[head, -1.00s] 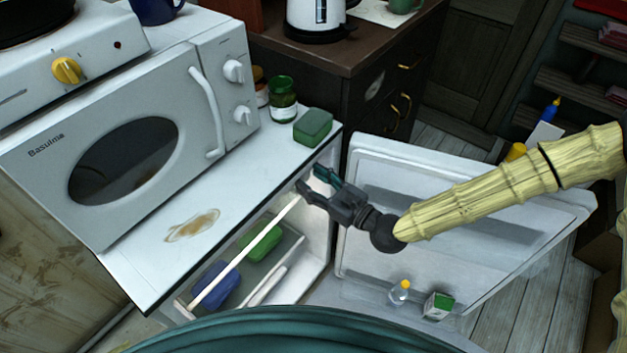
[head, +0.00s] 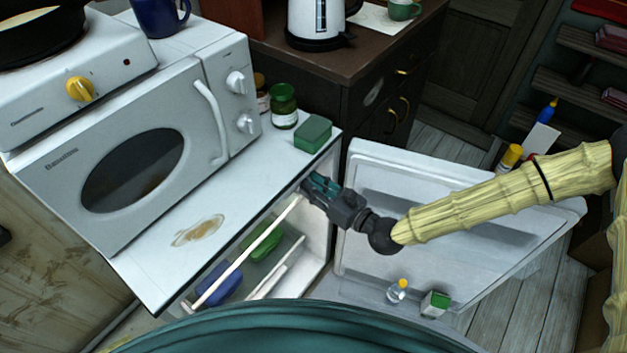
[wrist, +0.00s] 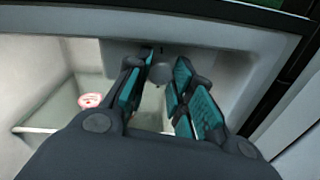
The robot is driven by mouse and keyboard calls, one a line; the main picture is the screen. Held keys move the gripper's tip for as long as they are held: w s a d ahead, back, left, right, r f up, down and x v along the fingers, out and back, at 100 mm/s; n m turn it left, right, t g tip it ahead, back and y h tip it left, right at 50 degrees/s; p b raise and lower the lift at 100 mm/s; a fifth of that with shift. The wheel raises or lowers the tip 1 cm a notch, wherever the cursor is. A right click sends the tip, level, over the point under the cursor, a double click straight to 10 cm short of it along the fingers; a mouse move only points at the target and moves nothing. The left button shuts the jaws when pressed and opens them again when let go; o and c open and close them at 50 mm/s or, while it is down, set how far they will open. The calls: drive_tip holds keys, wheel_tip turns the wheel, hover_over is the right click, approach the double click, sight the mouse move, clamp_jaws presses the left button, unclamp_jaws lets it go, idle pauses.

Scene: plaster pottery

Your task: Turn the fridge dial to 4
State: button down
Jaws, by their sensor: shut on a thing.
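The small white fridge (head: 250,205) stands with its door (head: 400,262) swung open to the right. The fridge dial (wrist: 159,75) is a small grey knob on the panel under the fridge's top inside, in the wrist view. My gripper (head: 316,185) reaches in under the top edge, and its fingers sit on both sides of the dial, shut on it. In the head view the fingers and the fridge top hide the dial. The dial's numbers and its setting cannot be read.
A microwave (head: 140,150), a green block (head: 313,133) and a jar (head: 284,105) stand on the fridge top. Blue (head: 217,282) and green (head: 262,242) items lie inside. A bottle (head: 397,291) and a small carton (head: 435,304) are in the door shelf.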

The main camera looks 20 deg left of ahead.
idle(0.3)
drive_tip(key=c, duration=1.2)
unclamp_jaws()
drive_tip(key=v, duration=1.2)
